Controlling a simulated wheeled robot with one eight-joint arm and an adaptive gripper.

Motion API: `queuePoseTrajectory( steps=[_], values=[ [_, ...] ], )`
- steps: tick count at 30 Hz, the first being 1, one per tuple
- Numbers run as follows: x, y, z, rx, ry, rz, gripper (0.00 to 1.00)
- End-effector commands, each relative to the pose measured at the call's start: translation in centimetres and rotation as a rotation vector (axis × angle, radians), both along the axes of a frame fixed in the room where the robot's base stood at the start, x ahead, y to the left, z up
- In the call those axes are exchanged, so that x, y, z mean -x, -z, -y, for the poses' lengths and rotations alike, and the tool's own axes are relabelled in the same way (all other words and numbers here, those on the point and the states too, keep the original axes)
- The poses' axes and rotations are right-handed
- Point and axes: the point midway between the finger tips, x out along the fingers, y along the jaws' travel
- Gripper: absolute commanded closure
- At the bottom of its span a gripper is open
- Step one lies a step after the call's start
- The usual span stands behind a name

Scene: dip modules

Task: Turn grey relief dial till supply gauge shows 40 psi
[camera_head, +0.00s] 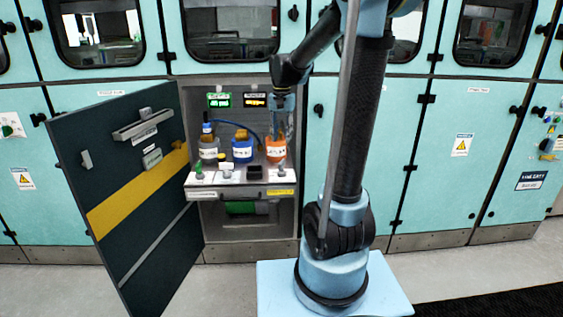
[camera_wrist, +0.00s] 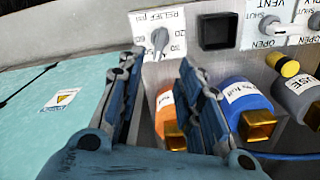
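The grey relief dial (camera_wrist: 158,40) shows in the wrist view on a white plate marked RELIEF, with numbers around it. Its pointed grip stands roughly upright in the picture. My gripper (camera_wrist: 160,58) is open, its two blue fingers spread on either side of the dial's line of sight, with nothing between them. I cannot tell how far the tips are from the dial. In the head view my gripper (camera_head: 283,110) hangs over the right side of the open cabinet. A green display (camera_head: 218,100) and an orange display (camera_head: 256,100) glow on the cabinet's back wall; their readings are too small to read.
Orange (camera_head: 276,149), blue (camera_head: 242,149) and grey (camera_head: 209,147) containers stand behind the control shelf. A black square socket (camera_wrist: 217,31) and the vent lever (camera_wrist: 271,27) sit beside the dial. The dark cabinet door (camera_head: 130,200) stands open at left.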

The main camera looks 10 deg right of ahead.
Motion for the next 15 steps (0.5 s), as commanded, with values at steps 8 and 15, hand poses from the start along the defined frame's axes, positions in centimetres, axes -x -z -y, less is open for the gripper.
queuePoseTrajectory(
  steps=[8, 15],
  values=[
    [0.0, 4.3, 0.0, 0.0, 0.0, 0.0, 0.67],
    [0.0, 7.8, 0.0, 0.0, 0.0, 0.0, 0.67]
  ],
)
